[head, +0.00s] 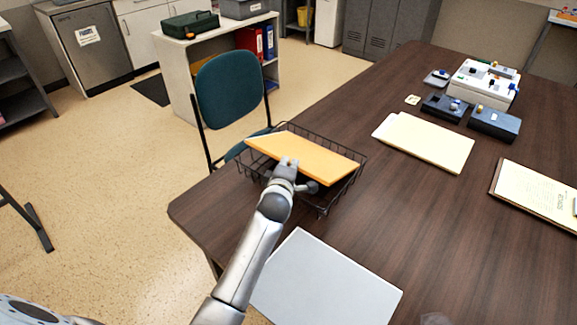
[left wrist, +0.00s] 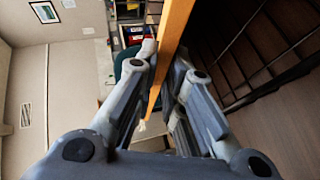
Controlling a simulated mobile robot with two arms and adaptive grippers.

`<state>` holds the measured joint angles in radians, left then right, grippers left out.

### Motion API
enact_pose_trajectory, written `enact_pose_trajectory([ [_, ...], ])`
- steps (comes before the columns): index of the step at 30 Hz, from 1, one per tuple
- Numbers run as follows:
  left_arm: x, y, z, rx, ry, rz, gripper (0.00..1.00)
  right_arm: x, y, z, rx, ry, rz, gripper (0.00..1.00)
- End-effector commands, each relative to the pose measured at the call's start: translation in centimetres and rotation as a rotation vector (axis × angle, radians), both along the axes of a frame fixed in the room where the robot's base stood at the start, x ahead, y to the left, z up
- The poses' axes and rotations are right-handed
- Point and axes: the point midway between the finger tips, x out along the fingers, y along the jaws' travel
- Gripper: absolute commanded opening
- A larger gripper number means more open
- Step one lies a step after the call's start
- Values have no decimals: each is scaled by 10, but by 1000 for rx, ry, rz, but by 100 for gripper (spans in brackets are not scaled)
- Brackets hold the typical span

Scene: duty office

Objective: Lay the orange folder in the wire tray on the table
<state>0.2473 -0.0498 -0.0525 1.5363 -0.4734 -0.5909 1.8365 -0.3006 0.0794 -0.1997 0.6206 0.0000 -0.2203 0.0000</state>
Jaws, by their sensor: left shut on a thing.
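The orange folder (head: 304,152) is over the wire tray (head: 333,195) on the dark table, in the head view. My left gripper (head: 287,167) is shut on the near edge of the folder. In the left wrist view the folder (left wrist: 172,48) shows edge-on between the two fingers (left wrist: 160,85). The tray's black wires (left wrist: 262,50) show close beside it there. The folder looks tilted and covers much of the tray. I cannot tell whether it touches the tray floor. My right gripper is not seen.
A grey-white folder (head: 325,283) lies in front of the tray. A cream folder (head: 424,142) lies to its right, and a clipboard (head: 540,197) farther right. Several small devices (head: 484,88) stand at the back. A teal chair (head: 232,92) stands behind the tray.

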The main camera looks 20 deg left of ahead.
Motion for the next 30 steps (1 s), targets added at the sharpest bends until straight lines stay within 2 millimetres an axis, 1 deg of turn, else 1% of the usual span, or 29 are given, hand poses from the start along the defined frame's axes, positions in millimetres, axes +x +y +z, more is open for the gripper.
enact_pose_trajectory([
  [11, 1, 0, 1, 0, -7, -1, 0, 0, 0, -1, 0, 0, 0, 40],
  [12, 1, 0, 1, 0, -7, -1, 14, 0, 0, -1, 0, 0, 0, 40],
  [17, 1, 0, 1, 0, -5, -1, 35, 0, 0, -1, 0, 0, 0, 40],
  [23, 1, 0, 0, 0, -4, 0, 36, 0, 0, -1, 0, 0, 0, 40],
  [24, 0, 0, -3, 0, 3, 1, 36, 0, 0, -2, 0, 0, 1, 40],
  [30, 0, 0, -2, 0, 1, 0, 36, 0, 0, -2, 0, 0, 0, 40],
])
